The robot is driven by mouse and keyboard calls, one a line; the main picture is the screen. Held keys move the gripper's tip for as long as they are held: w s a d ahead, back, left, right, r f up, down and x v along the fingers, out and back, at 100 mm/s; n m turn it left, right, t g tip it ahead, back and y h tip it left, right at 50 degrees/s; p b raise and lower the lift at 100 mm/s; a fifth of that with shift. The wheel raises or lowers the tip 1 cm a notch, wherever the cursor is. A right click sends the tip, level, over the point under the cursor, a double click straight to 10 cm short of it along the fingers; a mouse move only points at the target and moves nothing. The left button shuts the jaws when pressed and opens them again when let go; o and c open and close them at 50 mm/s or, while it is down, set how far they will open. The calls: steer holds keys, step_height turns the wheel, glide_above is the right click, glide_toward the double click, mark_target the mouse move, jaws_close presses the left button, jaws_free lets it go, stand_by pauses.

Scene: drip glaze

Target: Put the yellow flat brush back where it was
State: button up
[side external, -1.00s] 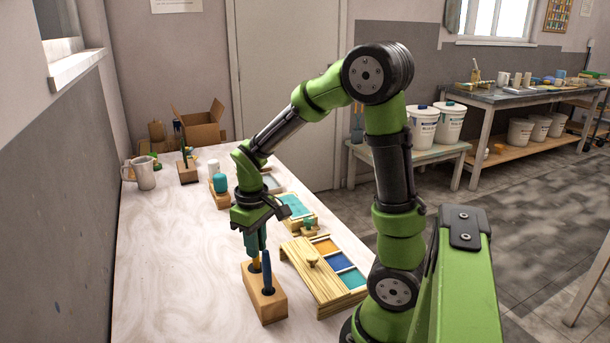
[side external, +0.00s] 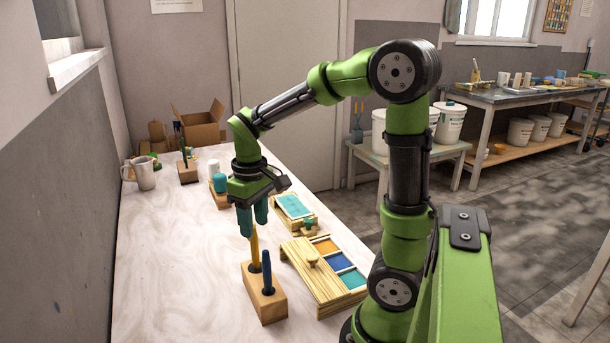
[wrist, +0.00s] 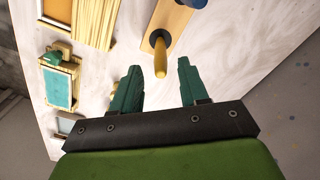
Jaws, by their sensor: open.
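The yellow flat brush (side external: 255,251) stands upright in the back hole of a wooden block holder (side external: 266,302), handle up. A blue-handled tool (side external: 267,272) stands in the front hole of the same block. My gripper (side external: 254,229) is open and empty just above the yellow handle. In the wrist view the yellow handle (wrist: 160,58) shows beyond the open fingers (wrist: 155,80), clear of both. The brush's lower end is hidden inside the block.
A wooden box with a partly slid lid (side external: 318,280) and orange and blue compartments stands right of the block. A teal glaze tray (side external: 294,207) lies behind it. A mug (side external: 144,174) stands far left. The left tabletop is clear.

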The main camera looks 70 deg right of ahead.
step_height(320, 180, up, 5)
steer(key=shift+r, duration=0.2)
steer(key=shift+a+r, duration=0.2)
steer(key=shift+r, duration=0.05)
steer(key=s+a+r+m+t+y, duration=0.1)
steer(key=s+a+m+t+y, duration=0.1)
steer(key=s+a+t, duration=0.4)
steer(key=a+t, duration=0.1)
steer(key=a, duration=0.4)
steer(key=shift+s+a+r, duration=0.3)
steer(key=shift+s+a, duration=0.05)
